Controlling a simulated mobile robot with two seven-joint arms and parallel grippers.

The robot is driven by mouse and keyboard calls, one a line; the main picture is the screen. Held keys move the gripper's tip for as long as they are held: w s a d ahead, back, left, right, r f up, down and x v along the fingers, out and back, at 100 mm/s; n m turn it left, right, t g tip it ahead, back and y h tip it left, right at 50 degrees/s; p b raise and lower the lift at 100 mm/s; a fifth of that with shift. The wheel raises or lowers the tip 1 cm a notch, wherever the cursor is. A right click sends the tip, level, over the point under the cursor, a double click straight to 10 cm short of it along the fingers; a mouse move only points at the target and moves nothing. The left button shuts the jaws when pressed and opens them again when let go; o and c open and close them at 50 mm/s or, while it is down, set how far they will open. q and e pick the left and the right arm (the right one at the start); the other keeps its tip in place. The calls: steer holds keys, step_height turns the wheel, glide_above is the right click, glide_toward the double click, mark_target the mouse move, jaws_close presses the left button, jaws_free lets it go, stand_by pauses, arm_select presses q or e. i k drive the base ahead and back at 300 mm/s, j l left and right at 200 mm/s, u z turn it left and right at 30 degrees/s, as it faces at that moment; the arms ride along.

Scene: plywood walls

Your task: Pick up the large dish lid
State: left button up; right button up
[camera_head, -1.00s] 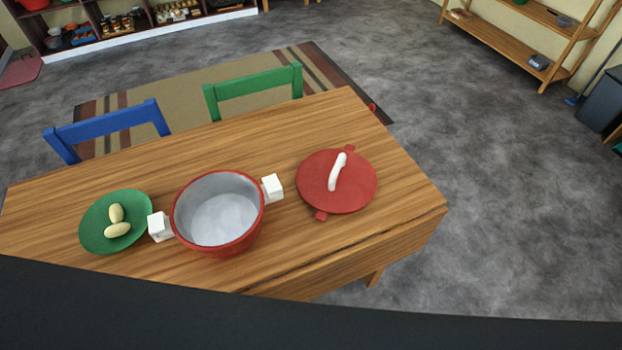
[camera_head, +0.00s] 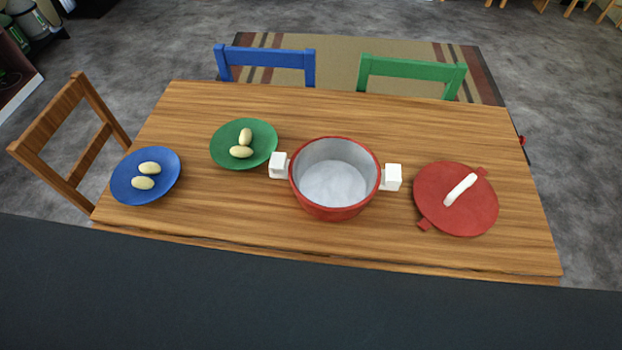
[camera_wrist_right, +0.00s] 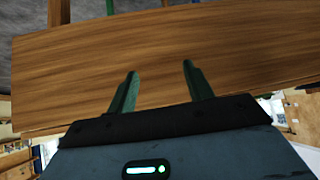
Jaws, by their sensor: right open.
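The large dish lid (camera_head: 440,212) is red and round, with a white bar handle (camera_head: 460,189) on top and small red tabs at its rim. It lies flat on the right part of the wooden table (camera_head: 230,210), beside the red pot (camera_head: 333,207). My right gripper (camera_wrist_right: 158,80) shows in the right wrist view with its two green fingers apart and nothing between them. Bare wooden tabletop lies beyond the fingers. The lid is not in the right wrist view. Neither gripper shows in the head view.
The pot is open, grey inside, with white handle blocks. A green plate (camera_head: 221,150) and a blue plate (camera_head: 123,182) each hold two pale oval items. A blue chair (camera_head: 266,56), a green chair (camera_head: 412,70) and a wooden chair (camera_head: 90,100) stand around the table.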

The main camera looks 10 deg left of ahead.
mark_target(456, 200)
steer(key=k+l+u, duration=0.25)
steer(key=k, duration=0.2)
steer(key=k+l+u, duration=0.2)
steer(key=k, duration=0.25)
steer(key=i+l, duration=0.1)
steer(key=i, duration=0.4)
